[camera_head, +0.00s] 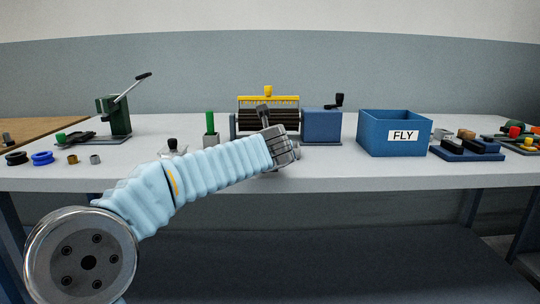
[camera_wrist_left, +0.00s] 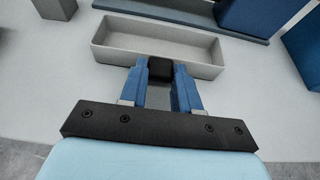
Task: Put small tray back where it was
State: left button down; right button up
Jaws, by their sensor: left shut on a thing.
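The small tray (camera_wrist_left: 205,71) is a shallow, pale grey, empty rectangular tray with a black knob (camera_wrist_left: 160,68) on its near side. My left gripper (camera_wrist_left: 160,76) has its blue fingers shut on this knob in the left wrist view. I cannot tell whether the tray rests on the table or hangs just above it. In the head view my left gripper (camera_head: 287,153) is at the table's front, before the carding machine (camera_head: 322,126), and the tray is hidden behind it. My right gripper is not in view.
The blue FLY bin (camera_head: 382,132) stands right of the machine. A green-handled tool (camera_head: 210,125) stands left of it. A green lever press (camera_head: 115,115) and several rings are farther left.

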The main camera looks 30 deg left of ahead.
pick_arm(q)
jog(key=shift+f, duration=0.15)
jog(key=c, duration=0.8)
grip_release()
jog(key=shift+r, duration=0.25)
jog(key=v, duration=1.2)
jog(key=shift+d, duration=0.1)
